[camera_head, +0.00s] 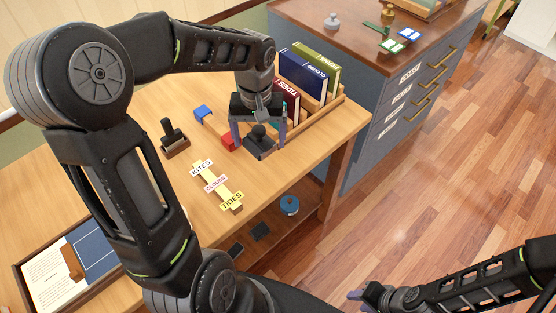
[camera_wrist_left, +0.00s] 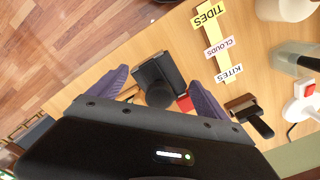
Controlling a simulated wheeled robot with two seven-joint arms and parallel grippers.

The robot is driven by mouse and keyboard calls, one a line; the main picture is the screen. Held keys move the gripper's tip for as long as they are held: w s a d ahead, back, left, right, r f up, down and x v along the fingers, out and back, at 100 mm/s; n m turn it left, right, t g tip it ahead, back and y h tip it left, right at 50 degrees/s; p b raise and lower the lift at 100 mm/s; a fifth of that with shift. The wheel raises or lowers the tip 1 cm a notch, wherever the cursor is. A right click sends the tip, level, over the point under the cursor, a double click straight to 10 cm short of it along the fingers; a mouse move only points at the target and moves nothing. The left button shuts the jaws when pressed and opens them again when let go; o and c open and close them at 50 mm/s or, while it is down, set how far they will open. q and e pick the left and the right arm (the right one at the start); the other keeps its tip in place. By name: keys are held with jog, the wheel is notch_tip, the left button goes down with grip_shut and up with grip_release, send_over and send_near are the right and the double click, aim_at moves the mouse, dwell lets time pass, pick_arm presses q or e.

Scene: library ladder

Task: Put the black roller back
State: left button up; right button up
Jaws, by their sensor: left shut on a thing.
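The black roller (camera_head: 260,146), a dark block with a round knob, is at the table's right part in the head view. My left gripper (camera_head: 258,130) comes down over it from above and is shut on it. In the left wrist view the black roller (camera_wrist_left: 160,78) shows between the two purple fingers of the gripper (camera_wrist_left: 155,95). I cannot tell whether its base touches the table. My right gripper (camera_head: 368,295) is low over the floor at the bottom right, with its fingers too small and angled to read.
A brown stamp-like piece with a black handle (camera_head: 173,140), a yellow label strip (camera_head: 216,184) and a wooden book rack (camera_head: 325,109) surround the spot. A blue cabinet (camera_head: 390,110) stands behind.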

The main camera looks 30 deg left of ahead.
pick_arm(q)
jog(key=shift+s+r, duration=0.1)
jog(key=shift+s, duration=0.05)
jog(key=shift+f+p, duration=0.3)
jog(key=shift+f, duration=2.9)
jog(key=shift+f, duration=1.85)
jog(key=shift+f, duration=0.1)
jog(key=o, duration=1)
jog(key=shift+f, duration=0.1)
jog(key=shift+o, duration=1.2)
